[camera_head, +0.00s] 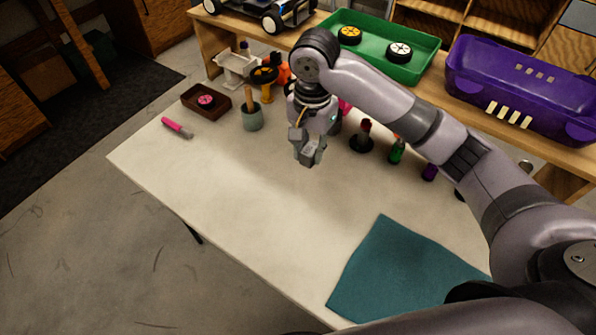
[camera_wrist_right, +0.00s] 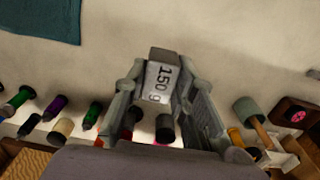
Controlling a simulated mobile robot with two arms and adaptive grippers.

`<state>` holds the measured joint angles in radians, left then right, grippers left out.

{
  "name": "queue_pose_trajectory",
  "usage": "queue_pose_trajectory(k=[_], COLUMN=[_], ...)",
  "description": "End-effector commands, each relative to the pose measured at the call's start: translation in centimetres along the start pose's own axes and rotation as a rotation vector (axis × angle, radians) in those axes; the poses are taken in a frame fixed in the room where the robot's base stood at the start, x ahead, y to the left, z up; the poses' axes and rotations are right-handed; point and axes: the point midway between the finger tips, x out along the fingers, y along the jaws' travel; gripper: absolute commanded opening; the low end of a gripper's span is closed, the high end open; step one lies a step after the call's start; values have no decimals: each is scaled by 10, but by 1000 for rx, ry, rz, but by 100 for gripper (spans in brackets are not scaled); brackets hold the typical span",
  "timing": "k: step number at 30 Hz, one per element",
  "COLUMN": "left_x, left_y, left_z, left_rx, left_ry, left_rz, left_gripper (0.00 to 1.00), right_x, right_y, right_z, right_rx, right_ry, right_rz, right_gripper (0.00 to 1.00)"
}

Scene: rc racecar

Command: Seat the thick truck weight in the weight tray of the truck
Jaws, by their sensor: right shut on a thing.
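My right gripper (camera_head: 308,152) hangs over the white table, left of its middle, with its fingers pointing down. In the right wrist view it is shut on a grey block marked "150 g", the truck weight (camera_wrist_right: 161,79), which sits between the two fingers. In the head view the block is hard to tell from the fingers. The truck (camera_head: 265,12) stands on the raised shelf at the back left, cut by the top edge. Its weight tray cannot be made out. My left gripper is not in view.
Several bottles, including a green one (camera_head: 397,150), line the table's back edge. A grey cup (camera_head: 252,118) and a brown tray (camera_head: 196,92) stand at left. A green bin (camera_head: 425,67) and purple body shell (camera_head: 480,82) are on the shelf. A teal cloth (camera_head: 400,272) lies in front.

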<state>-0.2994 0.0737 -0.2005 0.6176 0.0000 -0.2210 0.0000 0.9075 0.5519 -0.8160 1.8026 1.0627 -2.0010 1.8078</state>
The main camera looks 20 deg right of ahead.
Motion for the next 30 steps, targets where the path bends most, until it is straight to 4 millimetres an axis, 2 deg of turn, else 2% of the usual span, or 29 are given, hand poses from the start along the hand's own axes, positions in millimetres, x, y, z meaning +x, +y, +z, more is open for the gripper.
queue_pose_trajectory(k=[2, 5, 13, 19, 22, 26, 30], left_x=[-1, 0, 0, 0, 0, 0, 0], left_y=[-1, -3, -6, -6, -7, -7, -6], left_z=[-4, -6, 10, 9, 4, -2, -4], left_rx=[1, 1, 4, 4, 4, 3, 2], left_ry=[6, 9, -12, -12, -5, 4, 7], left_rz=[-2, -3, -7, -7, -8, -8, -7], left_gripper=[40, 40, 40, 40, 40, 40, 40], right_x=[-3, 10, 80, 128, 143, 152, 172], right_y=[-2, -2, -1, -1, -2, -2, -2], right_z=[0, 0, -1, 0, -1, -1, 0], right_rx=[16, 25, 24, 23, 22, 23, 22], right_ry=[-3, -6, -3, -3, -2, -2, -3], right_rz=[1, 5, 7, 5, 2, 1, 3], right_gripper=[0, 0, 0, 0, 0, 0, 0])
